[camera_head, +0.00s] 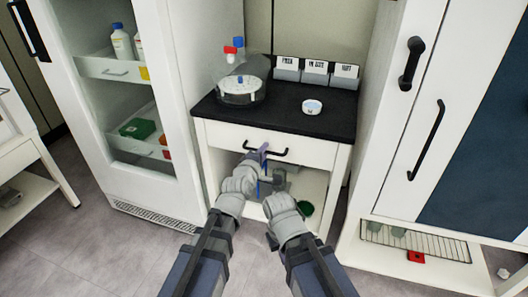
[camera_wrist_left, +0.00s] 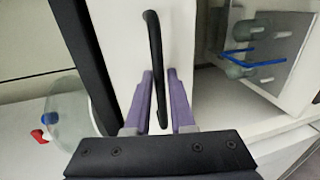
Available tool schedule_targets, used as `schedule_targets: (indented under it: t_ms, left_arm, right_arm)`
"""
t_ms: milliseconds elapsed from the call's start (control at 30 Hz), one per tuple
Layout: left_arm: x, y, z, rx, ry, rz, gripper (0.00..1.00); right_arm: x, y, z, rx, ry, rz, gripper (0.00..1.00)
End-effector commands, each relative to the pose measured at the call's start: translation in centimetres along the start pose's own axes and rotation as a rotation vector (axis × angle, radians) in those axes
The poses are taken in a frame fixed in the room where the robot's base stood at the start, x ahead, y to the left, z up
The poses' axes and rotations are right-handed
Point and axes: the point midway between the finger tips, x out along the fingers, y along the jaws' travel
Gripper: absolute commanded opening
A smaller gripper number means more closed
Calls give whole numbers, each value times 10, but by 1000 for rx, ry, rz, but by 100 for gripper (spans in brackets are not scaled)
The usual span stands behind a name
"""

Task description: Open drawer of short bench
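The short bench has a black top (camera_head: 285,115) and a white drawer (camera_head: 225,136) below it, whose front looks flush with the bench. A black bar handle (camera_head: 281,153) runs across the drawer front; it also shows upright in the left wrist view (camera_wrist_left: 154,60). My left gripper (camera_head: 260,154) is at the handle. In the left wrist view its purple fingers (camera_wrist_left: 161,95) stand apart on either side of the bar, with gaps showing. My right gripper (camera_head: 277,184) is lower, in front of the open shelf; its fingers are too unclear to judge.
A round clear vessel (camera_head: 241,90), a small white dish (camera_head: 312,106) and labelled boxes (camera_head: 315,72) stand on the bench top. A white glass-door cabinet (camera_head: 182,100) is close on the left. A tall white cabinet (camera_head: 390,120) is on the right. Floor is clear in front.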

Motion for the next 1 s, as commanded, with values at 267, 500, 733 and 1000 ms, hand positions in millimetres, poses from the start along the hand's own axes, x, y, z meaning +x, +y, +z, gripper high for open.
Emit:
schedule_targets:
  t_ms: [267, 500, 733, 1000]
  left_arm:
    - [0, 0, 0, 0, 0, 0, 0]
    - [0, 0, 0, 0, 0, -1, 0]
    - [0, 0, 0, 1, 0, -1, 0]
    - [0, 0, 0, 0, 0, -1, 0]
  right_arm:
    - [0, 0, 0, 0, 0, 0, 0]
    - [0, 0, 0, 0, 0, 0, 0]
    - [0, 0, 0, 0, 0, 0, 0]
    - [0, 0, 0, 0, 0, 0, 0]
